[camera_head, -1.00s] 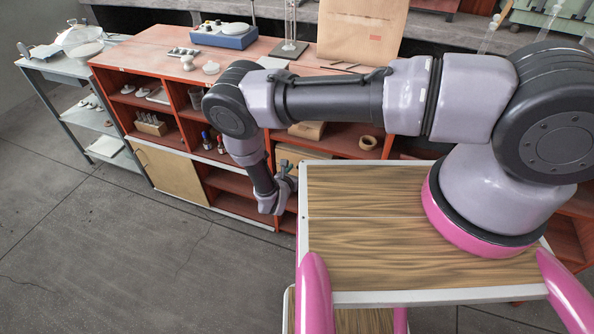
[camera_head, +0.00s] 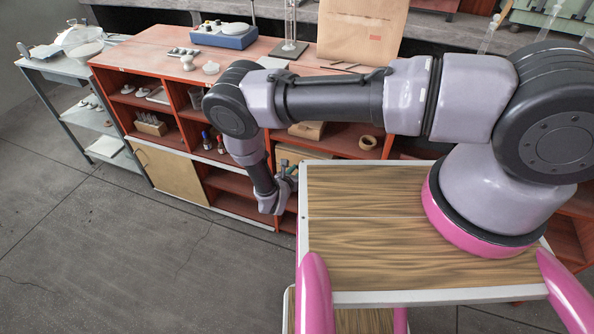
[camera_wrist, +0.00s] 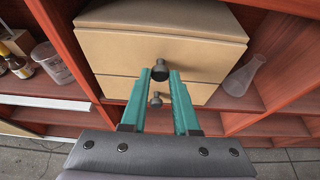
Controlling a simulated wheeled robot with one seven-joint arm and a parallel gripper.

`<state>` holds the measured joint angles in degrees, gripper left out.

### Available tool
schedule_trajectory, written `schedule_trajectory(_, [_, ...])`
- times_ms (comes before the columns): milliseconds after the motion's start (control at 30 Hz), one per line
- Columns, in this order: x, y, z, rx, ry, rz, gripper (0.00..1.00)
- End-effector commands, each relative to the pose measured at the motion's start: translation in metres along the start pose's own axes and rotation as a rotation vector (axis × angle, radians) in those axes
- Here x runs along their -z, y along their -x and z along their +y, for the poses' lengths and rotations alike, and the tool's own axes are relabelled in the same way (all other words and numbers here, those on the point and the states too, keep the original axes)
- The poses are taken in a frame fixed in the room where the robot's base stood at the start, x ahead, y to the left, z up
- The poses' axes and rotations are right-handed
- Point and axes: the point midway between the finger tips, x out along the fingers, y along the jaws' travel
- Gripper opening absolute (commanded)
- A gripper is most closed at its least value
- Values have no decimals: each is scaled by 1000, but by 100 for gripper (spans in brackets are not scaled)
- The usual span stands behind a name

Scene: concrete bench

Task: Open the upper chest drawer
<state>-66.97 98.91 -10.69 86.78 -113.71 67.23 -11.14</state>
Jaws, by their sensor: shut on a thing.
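The small tan chest has two drawers and stands inside the red shelf unit. In the wrist view, the upper drawer (camera_wrist: 115,48) has a dark round knob (camera_wrist: 160,70), and the lower drawer (camera_wrist: 115,86) has a similar knob (camera_wrist: 156,99) below it. My gripper (camera_wrist: 160,76) has teal fingers, which are shut on the upper knob, one on each side. The upper drawer front appears to stand forward of the lower one.
Red shelf walls flank the chest. Open concrete floor (camera_head: 130,255) lies in front of the unit.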

Motion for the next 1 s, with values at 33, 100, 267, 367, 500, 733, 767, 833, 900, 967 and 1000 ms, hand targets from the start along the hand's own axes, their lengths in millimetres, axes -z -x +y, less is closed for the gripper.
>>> schedule_trajectory(33, [0, 0, 0, 0, -1, 0, 0])
schedule_trajectory(100, [0, 0, 0, 0, -1, 0, 0])
schedule_trajectory(267, [0, 0, 0, 0, -1, 0, 0])
schedule_trajectory(367, [0, 0, 0, 0, -1, -1, 0])
schedule_trajectory(500, [0, 0, 0, 0, -1, -1, 0])
schedule_trajectory(733, [0, 0, 0, 0, -1, -1, 0])
schedule_trajectory(767, [0, 0, 0, 0, -1, -1, 0])
schedule_trajectory(833, [0, 0, 0, 0, -1, -1, 0])
schedule_trajectory(900, [0, 0, 0, -1, -1, -1, 0])
schedule_trajectory(967, [1, 4, 1, -2, 0, 0, 0])
schedule_trajectory(1000, [3, 8, 1, -3, 0, 0, 0])
